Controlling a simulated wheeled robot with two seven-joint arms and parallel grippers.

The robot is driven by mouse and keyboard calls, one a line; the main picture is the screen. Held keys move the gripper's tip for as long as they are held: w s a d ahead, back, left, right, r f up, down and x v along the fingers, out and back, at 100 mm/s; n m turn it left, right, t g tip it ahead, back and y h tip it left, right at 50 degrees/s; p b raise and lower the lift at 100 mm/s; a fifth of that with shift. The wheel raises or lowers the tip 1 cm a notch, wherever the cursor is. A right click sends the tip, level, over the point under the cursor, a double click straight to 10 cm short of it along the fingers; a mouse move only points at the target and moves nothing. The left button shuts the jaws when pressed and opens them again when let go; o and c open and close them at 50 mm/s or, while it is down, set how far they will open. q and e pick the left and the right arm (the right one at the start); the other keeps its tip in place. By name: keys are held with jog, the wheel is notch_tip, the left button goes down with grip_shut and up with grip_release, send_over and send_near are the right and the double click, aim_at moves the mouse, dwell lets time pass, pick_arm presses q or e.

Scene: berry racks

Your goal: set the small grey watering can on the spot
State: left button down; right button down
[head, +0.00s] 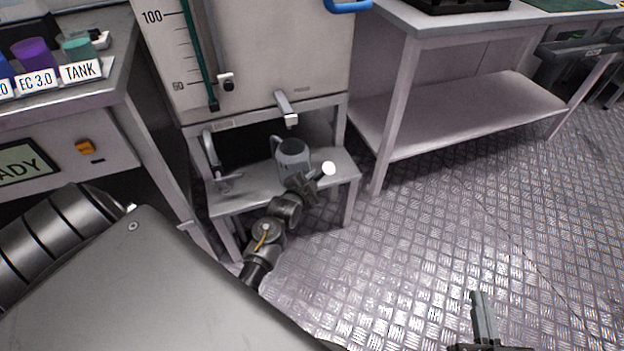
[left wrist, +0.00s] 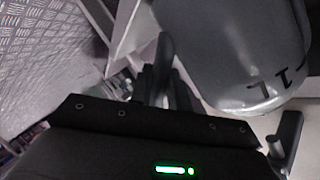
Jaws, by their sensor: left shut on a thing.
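The small grey watering can (head: 293,160) is upright at the low grey stand under the tank's spout, and I cannot tell whether it touches the top. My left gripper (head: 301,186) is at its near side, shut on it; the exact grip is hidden. In the left wrist view the can (left wrist: 235,50) fills the upper right, with dark "1 L" lettering. My right gripper (head: 484,318) is over the floor at the lower right. No marked spot is clearly visible.
The tank (head: 260,60) and its spout (head: 286,108) are above the stand (head: 240,203). A small tap-like fitting (head: 212,150) stands at the left. A bench with a lower shelf (head: 460,115) is to the right. The metal floor (head: 430,240) is clear.

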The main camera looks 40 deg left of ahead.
pick_arm(q)
jog(key=shift+f, duration=0.2)
jog(key=c, duration=1.3)
grip_release()
jog(key=shift+o, duration=0.2)
jog(key=shift+s, duration=0.15)
jog(key=p+v, duration=0.3)
jog(key=v, duration=0.7)
jog(key=shift+s+r, duration=0.15)
jog(key=shift+s, duration=0.05)
pick_arm(e)
jog(key=s+d+f+m+g+h, duration=0.2)
jog(key=d+f+g+h, duration=0.3)
jog(key=f, duration=0.4)
jog(key=shift+d+f+g, duration=0.3)
jog(key=shift+d+g, duration=0.3)
jog(key=shift+d, duration=0.3)
